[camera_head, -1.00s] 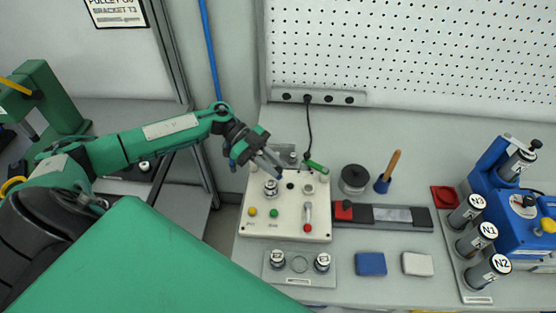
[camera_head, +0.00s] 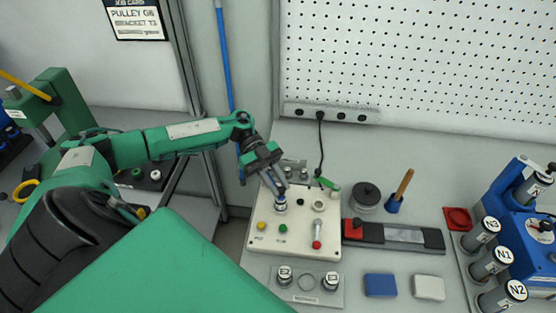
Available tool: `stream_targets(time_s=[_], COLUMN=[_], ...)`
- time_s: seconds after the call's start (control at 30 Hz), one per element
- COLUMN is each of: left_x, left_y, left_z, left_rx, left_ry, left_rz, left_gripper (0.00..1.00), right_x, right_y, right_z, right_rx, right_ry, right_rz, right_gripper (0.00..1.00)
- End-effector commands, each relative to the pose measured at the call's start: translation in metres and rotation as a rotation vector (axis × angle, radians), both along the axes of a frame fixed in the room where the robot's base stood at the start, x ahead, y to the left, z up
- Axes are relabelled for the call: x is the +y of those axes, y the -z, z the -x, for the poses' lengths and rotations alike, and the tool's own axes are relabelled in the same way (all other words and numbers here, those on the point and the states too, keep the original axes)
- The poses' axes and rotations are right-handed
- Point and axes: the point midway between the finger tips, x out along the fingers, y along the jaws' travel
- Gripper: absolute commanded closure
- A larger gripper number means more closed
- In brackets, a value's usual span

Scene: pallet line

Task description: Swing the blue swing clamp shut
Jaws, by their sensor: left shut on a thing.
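My left gripper (camera_head: 279,191) points down over the left rear of the cream test box (camera_head: 293,243). It is shut on a small silver round part with a bluish band (camera_head: 281,206) that stands on the box top. The fingers hide some of the part. I cannot make out for certain which thing is the blue swing clamp. A blue upright stand (camera_head: 506,181) at the far right holds a grey cylinder (camera_head: 530,190), beside a gauge. No gripper is near it. My right gripper is not in view.
A tray (camera_head: 305,300) with two labelled cylinders is in front. Blue (camera_head: 380,285) and white (camera_head: 429,288) blocks lie right. Several labelled cylinders stand at far right.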

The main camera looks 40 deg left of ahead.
Motion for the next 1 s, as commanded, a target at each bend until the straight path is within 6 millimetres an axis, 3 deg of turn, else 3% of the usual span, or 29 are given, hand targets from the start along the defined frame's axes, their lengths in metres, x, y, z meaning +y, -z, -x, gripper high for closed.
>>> stream_targets(time_s=[0.03,0.07,0.17,0.57,1.0], left_x=[0.000,0.000,0.000,0.008,0.090], left_y=[0.001,0.001,0.001,-0.001,-0.035], left_z=[0.001,0.001,0.001,-0.003,-0.026], left_rx=[0.002,0.002,0.002,-0.001,-0.002], left_ry=[0.001,0.001,0.001,-0.002,-0.004], left_rz=[-0.002,-0.002,-0.002,-0.003,-0.001], left_gripper=[1.00,0.77,0.58,0.58,0.58], right_x=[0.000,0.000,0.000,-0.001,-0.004], right_y=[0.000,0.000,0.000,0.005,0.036], right_z=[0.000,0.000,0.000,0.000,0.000], right_rx=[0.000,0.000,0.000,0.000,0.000], right_ry=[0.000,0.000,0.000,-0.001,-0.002], right_rz=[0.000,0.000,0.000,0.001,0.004], right_gripper=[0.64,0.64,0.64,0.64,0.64])
